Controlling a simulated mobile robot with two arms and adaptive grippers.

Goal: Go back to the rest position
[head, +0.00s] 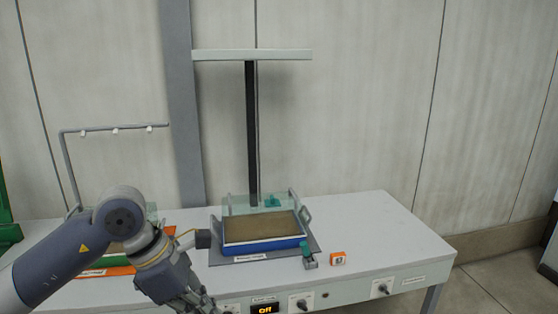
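My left arm comes in from the left, and its gripper (196,300) hangs at the bottom edge, in front of the bench's front edge. The fingers point down and are partly cut off by the frame, so I cannot tell whether they are open or shut. No held object shows. My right gripper is not in view. A blue tray (265,247) with a brown fill sits on a grey plate (312,242) on the white bench (375,222), right of my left wrist and apart from the gripper.
A clear panel (240,204) stands behind the tray, before a black post (251,130) with a pale bar. A small green-topped item (308,258) and an orange-white block (338,258) sit nearby. An "Off" display (264,309) and knobs (381,288) line the front. The bench's right side is clear.

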